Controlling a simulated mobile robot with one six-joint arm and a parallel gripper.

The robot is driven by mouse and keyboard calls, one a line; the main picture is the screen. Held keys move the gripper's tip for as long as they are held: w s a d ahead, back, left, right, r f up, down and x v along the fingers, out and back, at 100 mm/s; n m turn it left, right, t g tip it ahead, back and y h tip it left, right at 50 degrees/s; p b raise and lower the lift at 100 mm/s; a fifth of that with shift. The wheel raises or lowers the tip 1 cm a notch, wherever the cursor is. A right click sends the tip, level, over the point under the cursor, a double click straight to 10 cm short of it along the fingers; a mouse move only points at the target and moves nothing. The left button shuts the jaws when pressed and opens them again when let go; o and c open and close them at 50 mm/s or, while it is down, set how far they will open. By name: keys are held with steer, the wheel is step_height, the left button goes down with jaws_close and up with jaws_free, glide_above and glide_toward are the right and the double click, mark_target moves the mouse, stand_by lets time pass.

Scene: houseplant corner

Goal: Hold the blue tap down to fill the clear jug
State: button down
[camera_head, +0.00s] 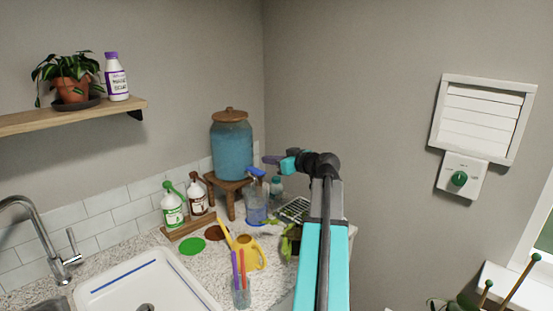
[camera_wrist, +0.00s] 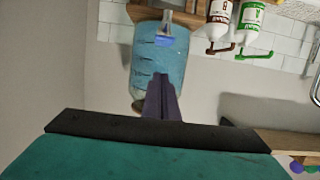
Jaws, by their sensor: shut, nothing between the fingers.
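The blue tap (camera_head: 256,172) sits at the front of a blue dispenser (camera_head: 231,150) with a brown lid, which stands on a wooden stool (camera_head: 222,184). The clear jug (camera_head: 255,207) stands on the counter below the tap. The water level in it is hard to make out. My gripper (camera_head: 268,159) is shut and empty, above and to the right of the tap in the head view, apparently apart from it. The wrist view looks upside down. There the shut purple fingers (camera_wrist: 159,80) point at the dispenser (camera_wrist: 160,66), near the blue tap (camera_wrist: 165,41).
Green-topped and brown-topped bottles (camera_head: 173,206) stand on a wooden tray left of the stool. A yellow watering can (camera_head: 247,252), a glass with sticks (camera_head: 241,291) and a small plant (camera_head: 289,243) stand in front. A sink (camera_head: 150,284) is at lower left.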

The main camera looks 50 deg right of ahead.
mark_target(256, 171)
steer(key=shift+w+f+p, duration=0.35)
steer(key=shift+w+f, duration=0.1)
steer(key=shift+f, duration=0.35)
steer(key=shift+w+f+p, duration=0.4)
steer(key=shift+f, duration=0.35)
steer(key=shift+w+f+p, duration=0.35)
steer(key=shift+w+f, duration=0.1)
steer(key=shift+f, duration=0.35)
steer(key=shift+w+f+b, duration=0.1)
steer(key=shift+f+b, duration=0.05)
steer(key=shift+b, duration=0.15)
